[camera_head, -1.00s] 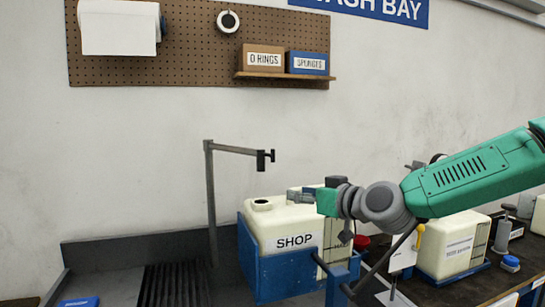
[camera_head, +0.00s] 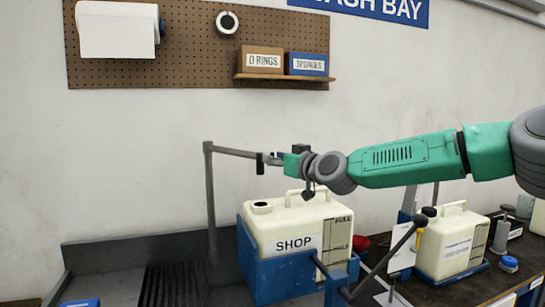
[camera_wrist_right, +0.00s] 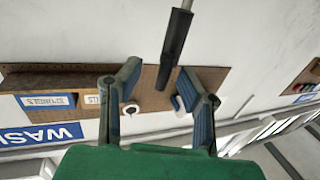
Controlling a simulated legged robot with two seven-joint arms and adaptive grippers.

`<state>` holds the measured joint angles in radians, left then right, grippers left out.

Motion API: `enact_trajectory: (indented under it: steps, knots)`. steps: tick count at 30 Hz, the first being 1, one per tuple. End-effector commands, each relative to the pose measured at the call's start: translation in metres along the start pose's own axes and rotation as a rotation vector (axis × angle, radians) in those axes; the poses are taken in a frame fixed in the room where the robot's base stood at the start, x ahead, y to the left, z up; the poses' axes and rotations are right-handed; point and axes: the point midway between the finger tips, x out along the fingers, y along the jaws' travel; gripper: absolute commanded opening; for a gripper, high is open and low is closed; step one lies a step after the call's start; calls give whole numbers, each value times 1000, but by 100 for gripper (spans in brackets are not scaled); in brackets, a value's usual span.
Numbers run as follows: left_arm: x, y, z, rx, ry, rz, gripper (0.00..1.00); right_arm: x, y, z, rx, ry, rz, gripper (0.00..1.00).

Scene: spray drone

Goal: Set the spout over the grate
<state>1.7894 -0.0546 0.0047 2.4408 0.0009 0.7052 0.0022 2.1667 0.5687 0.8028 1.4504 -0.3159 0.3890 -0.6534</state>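The spout is a dark swing arm (camera_head: 235,151) on an upright post, ending in a short black nozzle (camera_head: 260,163). The nozzle hangs to the right of the post, above the SHOP tank. The slatted grate (camera_head: 172,285) lies in the dark basin at lower left, left of the post. My right gripper (camera_head: 274,159) comes from the right, level with the nozzle and at its right side. In the wrist view the gripper (camera_wrist_right: 160,80) has its fingers apart, and the black spout end (camera_wrist_right: 176,48) shows just beyond them. I cannot tell whether they touch. My left gripper is out of view.
The SHOP tank (camera_head: 285,222) sits in a blue holder (camera_head: 282,280) below my right gripper. Another cream tank (camera_head: 455,240) and several small items stand on the dark bench at right. A pegboard (camera_head: 195,50) with a shelf is on the back wall.

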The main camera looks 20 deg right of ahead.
Motion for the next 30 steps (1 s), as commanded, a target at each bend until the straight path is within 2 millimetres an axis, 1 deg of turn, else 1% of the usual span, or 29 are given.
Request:
enact_trajectory:
  steps: [4, 13, 14, 15, 16, 23, 30]
  knots:
    - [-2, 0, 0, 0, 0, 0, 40, 9, -1, 0, 1, -1, 0, 33]
    - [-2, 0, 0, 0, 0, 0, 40, 11, -2, 0, 0, -1, -1, 33]
    - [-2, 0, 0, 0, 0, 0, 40, 11, -1, 0, 0, -1, -1, 22]
    - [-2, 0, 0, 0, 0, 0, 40, 10, -1, 0, 1, -1, -1, 8]
    - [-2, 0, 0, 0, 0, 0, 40, 10, -1, 1, 1, -1, -1, 0]
    - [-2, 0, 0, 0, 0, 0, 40, 10, 0, 0, 1, -1, 2, 0]
    - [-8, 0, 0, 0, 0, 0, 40, 9, -4, 1, 1, -2, 29, 0]
